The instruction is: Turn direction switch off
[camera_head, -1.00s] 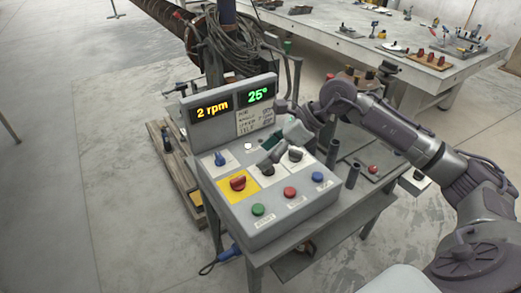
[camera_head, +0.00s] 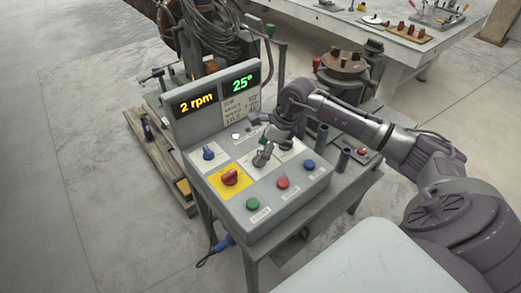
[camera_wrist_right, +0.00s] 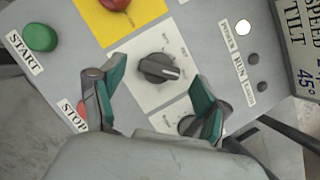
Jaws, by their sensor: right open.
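In the right wrist view, a dark grey rotary knob (camera_wrist_right: 158,68) sits on a white plate, its pale pointer line toward the lower right. Its small labels are too blurred to read, so I cannot tell whether it is the direction switch. My right gripper (camera_wrist_right: 155,82) is open, with one green-padded finger on each side of the knob; contact is not clear. A second dark knob (camera_wrist_right: 188,124) is partly hidden behind the right-hand finger. In the head view, my right gripper (camera_head: 263,154) is over the control box (camera_head: 233,202) and hides part of its knobs. My left gripper is not in view.
The box carries a red knob (camera_head: 230,177) on a yellow plate, a blue knob (camera_head: 208,152), and green (camera_head: 252,204), red (camera_head: 282,183) and blue (camera_head: 308,166) buttons. The display (camera_head: 195,104) reads 2 rpm and 25°.

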